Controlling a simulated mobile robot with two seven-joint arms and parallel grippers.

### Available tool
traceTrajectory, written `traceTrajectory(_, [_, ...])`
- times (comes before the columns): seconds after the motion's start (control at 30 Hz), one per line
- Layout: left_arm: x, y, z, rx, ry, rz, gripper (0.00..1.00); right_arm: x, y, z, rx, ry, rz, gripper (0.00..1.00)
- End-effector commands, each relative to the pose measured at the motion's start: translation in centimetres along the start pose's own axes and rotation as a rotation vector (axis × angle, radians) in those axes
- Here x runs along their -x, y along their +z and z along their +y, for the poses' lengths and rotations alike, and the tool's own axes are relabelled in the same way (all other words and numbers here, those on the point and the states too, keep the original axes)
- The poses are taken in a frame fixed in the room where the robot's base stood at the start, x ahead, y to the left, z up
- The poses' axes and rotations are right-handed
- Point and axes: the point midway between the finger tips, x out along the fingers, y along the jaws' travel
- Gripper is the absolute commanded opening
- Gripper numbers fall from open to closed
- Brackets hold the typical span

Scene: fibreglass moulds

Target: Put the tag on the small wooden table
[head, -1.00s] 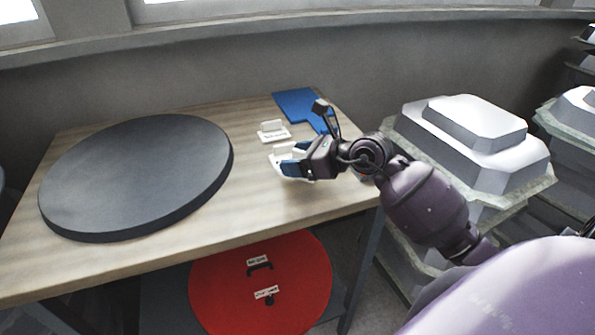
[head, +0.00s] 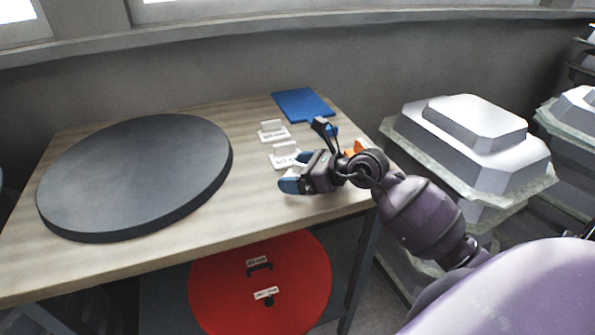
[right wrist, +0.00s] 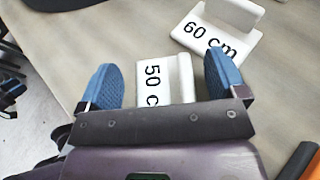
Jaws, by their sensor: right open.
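A white tag reading "50 c…" (right wrist: 167,82) stands on the wooden table (head: 250,205); it also shows in the head view (head: 284,155). My right gripper (head: 294,174) is open and low over the table, at the near side of this tag. In the right wrist view, the blue fingertips (right wrist: 163,78) are spread to either side of the tag, which looks free between them. The gripper body hides part of its lettering. A second white tag, "60 cm" (right wrist: 218,36), sits just behind it, also in the head view (head: 273,131). My left gripper is out of view.
A large dark disc (head: 135,175) covers the table's left side. A blue sheet (head: 302,104) lies at the back right, and an orange item (head: 354,147) is partly hidden by my arm. A red disc (head: 225,290) with labels lies below. Stacked moulds (head: 470,150) stand right.

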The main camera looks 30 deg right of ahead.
Motion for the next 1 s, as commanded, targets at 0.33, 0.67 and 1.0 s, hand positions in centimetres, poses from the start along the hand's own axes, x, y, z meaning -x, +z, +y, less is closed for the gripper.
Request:
traceTrajectory(0.33, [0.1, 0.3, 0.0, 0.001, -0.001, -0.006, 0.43, 1.9, 0.2, 0.0, 0.001, -0.002, 0.001, 0.9])
traceTrajectory(0.67, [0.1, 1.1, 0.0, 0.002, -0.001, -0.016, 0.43, 8.2, 0.1, 0.0, 0.001, -0.001, 0.003, 0.9])
traceTrajectory(1.0, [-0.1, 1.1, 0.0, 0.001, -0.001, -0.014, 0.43, 11.9, 0.2, 0.0, 0.0, 0.0, 0.0, 0.9])
